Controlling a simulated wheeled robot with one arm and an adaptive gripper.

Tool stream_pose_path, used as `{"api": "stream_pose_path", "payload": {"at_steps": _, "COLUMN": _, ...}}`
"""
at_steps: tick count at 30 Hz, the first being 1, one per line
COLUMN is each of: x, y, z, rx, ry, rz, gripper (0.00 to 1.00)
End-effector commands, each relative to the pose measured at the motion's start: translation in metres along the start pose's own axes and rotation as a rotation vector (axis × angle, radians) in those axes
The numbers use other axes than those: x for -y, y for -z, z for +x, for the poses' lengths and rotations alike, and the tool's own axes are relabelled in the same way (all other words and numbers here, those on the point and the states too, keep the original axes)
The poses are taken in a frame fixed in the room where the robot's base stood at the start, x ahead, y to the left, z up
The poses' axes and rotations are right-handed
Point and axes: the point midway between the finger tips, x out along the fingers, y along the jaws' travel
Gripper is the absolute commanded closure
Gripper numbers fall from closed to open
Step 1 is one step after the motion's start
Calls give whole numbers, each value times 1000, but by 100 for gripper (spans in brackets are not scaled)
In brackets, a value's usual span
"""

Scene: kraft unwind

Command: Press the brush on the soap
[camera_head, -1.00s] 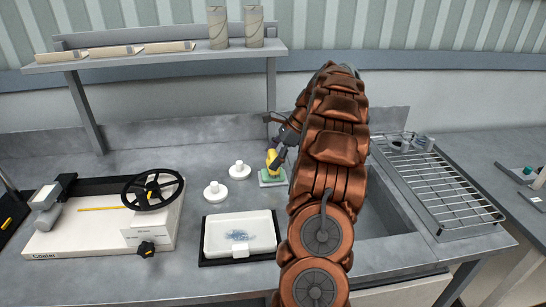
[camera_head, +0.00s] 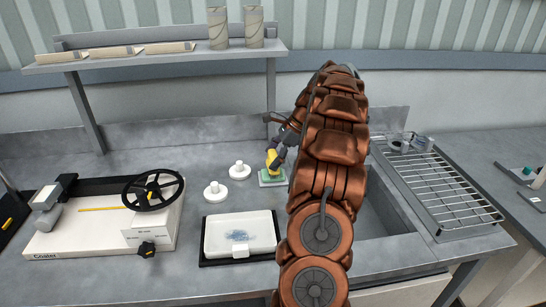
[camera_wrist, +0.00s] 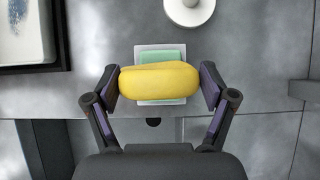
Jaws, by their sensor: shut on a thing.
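My gripper (camera_wrist: 160,85) is shut on the yellow brush (camera_wrist: 160,79), one finger at each end of it in the wrist view. The brush (camera_head: 272,159) also shows in the head view, upright over the green soap (camera_head: 271,175). In the wrist view the soap (camera_wrist: 160,52) lies on a pale square dish (camera_wrist: 142,60) under the brush, which hides its middle. The brush's underside is hidden, so I cannot tell how firmly it meets the soap.
A white tray with a blue smear (camera_head: 225,233) lies on the counter in front. Two white knobbed discs (camera_head: 215,195) stand left of the soap. A sink (camera_head: 385,220) and wire rack (camera_head: 440,190) lie right. A coater machine (camera_head: 100,225) stands far left.

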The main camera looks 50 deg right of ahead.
Motion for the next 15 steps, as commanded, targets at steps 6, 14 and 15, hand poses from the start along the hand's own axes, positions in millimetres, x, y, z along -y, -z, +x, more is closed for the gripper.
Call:
{"api": "stream_pose_path", "payload": {"at_steps": 6, "x": 1, "y": -10, "z": -15, "rx": 0, "ry": 3, "rz": -2, "gripper": 55}}
{"api": "stream_pose_path", "payload": {"at_steps": 14, "x": 1, "y": -19, "z": -30, "rx": 0, "ry": 4, "rz": -3, "gripper": 55}}
{"api": "stream_pose_path", "payload": {"at_steps": 15, "x": 2, "y": -21, "z": -32, "rx": 0, "ry": 4, "rz": -3, "gripper": 55}}
